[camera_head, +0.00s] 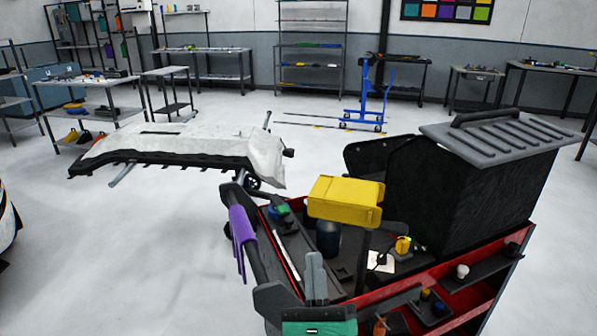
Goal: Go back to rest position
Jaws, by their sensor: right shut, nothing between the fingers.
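My right gripper (315,262) shows at the bottom middle, its grey fingers pointing up the picture. It is shut and empty. In the picture it overlaps the near left part of a red and black tool cart (392,290); I cannot tell how far it is from the cart. My left gripper is not in view.
The cart carries a yellow box (345,198), a dark bottle (328,239) and a large black bin (470,195). A purple item (241,238) hangs at its left. Beyond stands a white car panel (190,145) on a stand. Floor at left (120,250) is clear.

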